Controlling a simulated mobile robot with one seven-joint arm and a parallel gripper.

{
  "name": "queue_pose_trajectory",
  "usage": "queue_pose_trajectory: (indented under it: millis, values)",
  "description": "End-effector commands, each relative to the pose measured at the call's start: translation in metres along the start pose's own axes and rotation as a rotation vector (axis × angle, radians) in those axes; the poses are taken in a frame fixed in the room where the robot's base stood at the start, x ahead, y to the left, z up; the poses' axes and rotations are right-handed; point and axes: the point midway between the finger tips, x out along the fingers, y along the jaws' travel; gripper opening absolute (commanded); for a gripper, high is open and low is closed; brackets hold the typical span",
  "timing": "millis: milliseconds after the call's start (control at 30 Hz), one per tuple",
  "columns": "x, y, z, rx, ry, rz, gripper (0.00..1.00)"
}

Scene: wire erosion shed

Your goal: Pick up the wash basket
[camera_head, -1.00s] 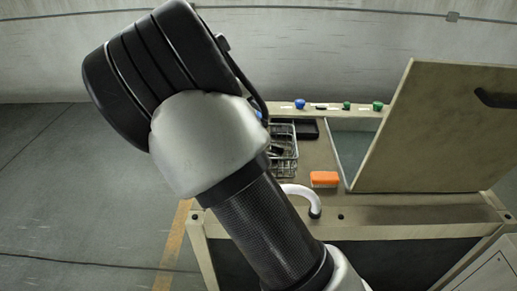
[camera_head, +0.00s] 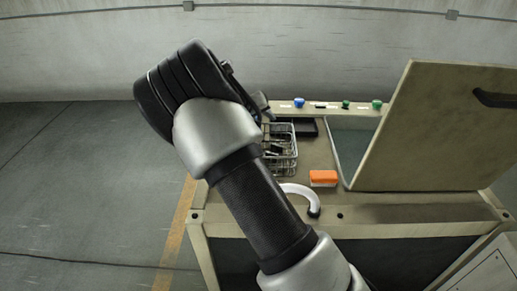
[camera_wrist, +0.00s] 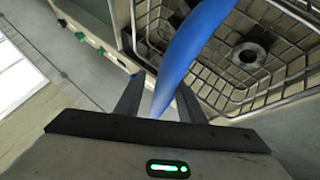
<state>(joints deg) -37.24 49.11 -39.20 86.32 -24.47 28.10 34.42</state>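The wash basket is a wire basket (camera_head: 283,150) with dark items in it, on the tan bench top, left of centre; my arm hides its left part. In the wrist view its wire mesh (camera_wrist: 285,30) fills the upper right, with a dark round part inside. A thick blue bar (camera_wrist: 193,45), seemingly the basket's handle, runs down between the fingers of my gripper (camera_wrist: 160,85). The fingers are apart, with a visible gap to the bar on the left side. I cannot tell whether the right finger touches it.
An orange block (camera_head: 323,178) and a white curved pipe (camera_head: 300,191) are on the bench right of and in front of the basket. A large raised lid (camera_head: 435,130) stands at the right. Blue and green knobs (camera_head: 346,104) line the back edge. The floor at left is clear.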

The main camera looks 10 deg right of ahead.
Motion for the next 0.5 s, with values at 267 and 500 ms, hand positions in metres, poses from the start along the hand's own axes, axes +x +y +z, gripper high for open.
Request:
queue_pose_trajectory:
  millis: [267, 500]
  values:
    - [-0.0004, -0.0001, 0.0001, -0.001, 0.0, 0.0, 0.0]
    - [-0.0005, -0.0002, 0.0001, -0.002, 0.0, 0.0, 0.0]
